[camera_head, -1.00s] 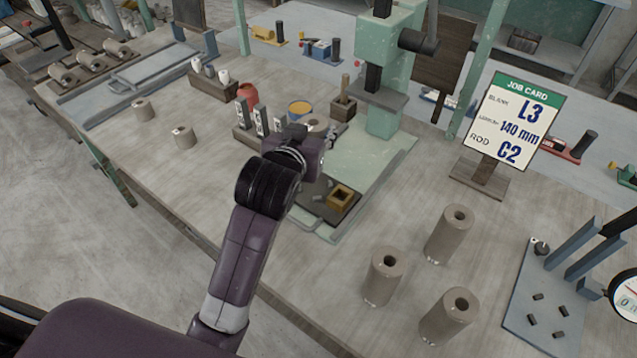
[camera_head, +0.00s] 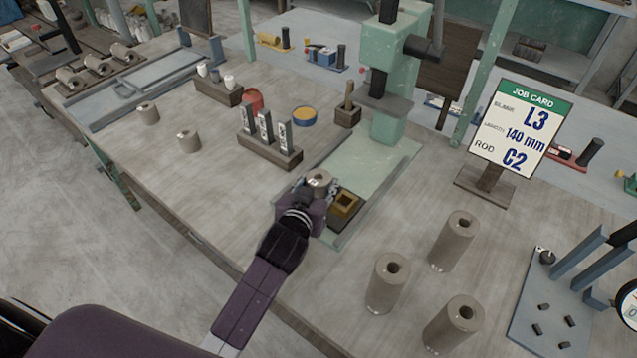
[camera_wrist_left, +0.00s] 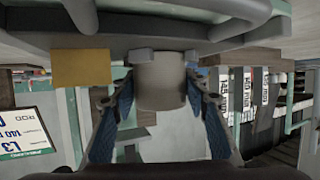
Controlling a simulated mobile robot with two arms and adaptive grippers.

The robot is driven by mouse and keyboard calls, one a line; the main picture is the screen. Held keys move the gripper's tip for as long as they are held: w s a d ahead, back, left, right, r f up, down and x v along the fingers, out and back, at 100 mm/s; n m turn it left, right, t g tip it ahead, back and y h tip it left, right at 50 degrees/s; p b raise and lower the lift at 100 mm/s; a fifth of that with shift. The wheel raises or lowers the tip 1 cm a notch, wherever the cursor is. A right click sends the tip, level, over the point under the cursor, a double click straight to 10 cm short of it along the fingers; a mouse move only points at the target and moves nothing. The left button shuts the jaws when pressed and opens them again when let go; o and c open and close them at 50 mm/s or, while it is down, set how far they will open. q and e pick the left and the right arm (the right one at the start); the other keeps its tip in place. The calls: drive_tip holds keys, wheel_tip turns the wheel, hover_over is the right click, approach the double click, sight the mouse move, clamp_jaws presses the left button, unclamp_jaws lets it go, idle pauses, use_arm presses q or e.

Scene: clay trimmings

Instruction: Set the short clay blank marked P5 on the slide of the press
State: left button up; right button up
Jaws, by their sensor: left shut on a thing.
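A short grey clay blank (camera_head: 319,178) stands upright between the fingers of my left gripper (camera_head: 316,190). In the left wrist view the blank (camera_wrist_left: 160,82) sits between both blue-padded fingers; no P5 mark is readable. The blank is at the dark slide of the green press (camera_head: 388,110), beside the square brass block (camera_head: 346,203) on it. The gripper hides most of the slide. In the inverted wrist view the blank's end meets or nearly meets the grey surface; I cannot tell if it bears weight. My right gripper is out of view.
Three tall blanks (camera_head: 388,282) stand at the front right. A gauge stand (camera_head: 550,310) and a job card (camera_head: 515,125) are at the right. A rod rack (camera_head: 270,150) stands behind the gripper.

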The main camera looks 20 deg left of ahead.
use_arm(q)
drive_tip(key=o, duration=0.9)
drive_tip(key=shift+f, duration=0.15)
drive_tip(key=shift+o, duration=0.9)
drive_tip(key=shift+r, duration=0.3)
drive_tip(key=shift+s, duration=0.35)
drive_tip(key=b+v, duration=0.1)
drive_tip(key=v, duration=1)
drive_tip(key=shift+s+a, duration=0.1)
drive_tip(key=shift+s, duration=0.1)
drive_tip(key=shift+r, duration=0.1)
